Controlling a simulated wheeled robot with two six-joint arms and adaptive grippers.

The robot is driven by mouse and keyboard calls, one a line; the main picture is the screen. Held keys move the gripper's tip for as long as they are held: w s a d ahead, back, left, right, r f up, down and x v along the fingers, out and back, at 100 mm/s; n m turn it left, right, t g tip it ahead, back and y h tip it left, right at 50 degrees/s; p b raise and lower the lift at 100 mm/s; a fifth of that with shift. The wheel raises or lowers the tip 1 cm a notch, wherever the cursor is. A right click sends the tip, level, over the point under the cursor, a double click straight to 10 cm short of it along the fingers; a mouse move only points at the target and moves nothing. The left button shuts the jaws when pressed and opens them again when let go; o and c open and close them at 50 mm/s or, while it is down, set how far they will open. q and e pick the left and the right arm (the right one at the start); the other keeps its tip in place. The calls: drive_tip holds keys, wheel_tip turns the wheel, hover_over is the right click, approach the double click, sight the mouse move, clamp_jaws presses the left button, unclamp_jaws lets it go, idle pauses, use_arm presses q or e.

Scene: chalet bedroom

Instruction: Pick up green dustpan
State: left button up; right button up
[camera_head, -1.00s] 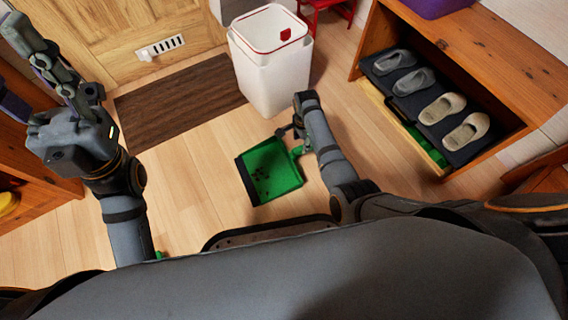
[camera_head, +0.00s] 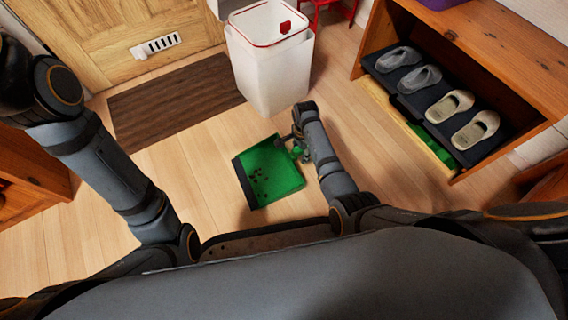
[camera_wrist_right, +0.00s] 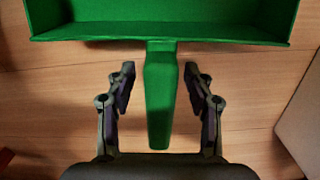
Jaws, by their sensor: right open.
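The green dustpan (camera_head: 276,176) lies on the wooden floor in front of my base, with small dark bits in its pan. In the right wrist view its pan (camera_wrist_right: 240,27) is at the top and its handle (camera_wrist_right: 160,95) points down toward my gripper. My right gripper (camera_wrist_right: 159,75) is open, with one finger on each side of the handle and a visible gap on both sides. In the head view my right gripper (camera_head: 295,148) is at the dustpan's right edge, partly hidden by my wrist. My left arm shows at left, but its gripper is out of the picture.
A white bin (camera_head: 268,72) with a red rim stands beyond the dustpan. A brown mat (camera_head: 172,97) lies by the door. A wooden shoe shelf (camera_head: 500,55) with several shoes stands at right. The floor around the dustpan is clear.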

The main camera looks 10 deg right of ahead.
drive_tip(key=shift+f, duration=0.1)
drive_tip(key=shift+c, duration=0.4)
clamp_jaws()
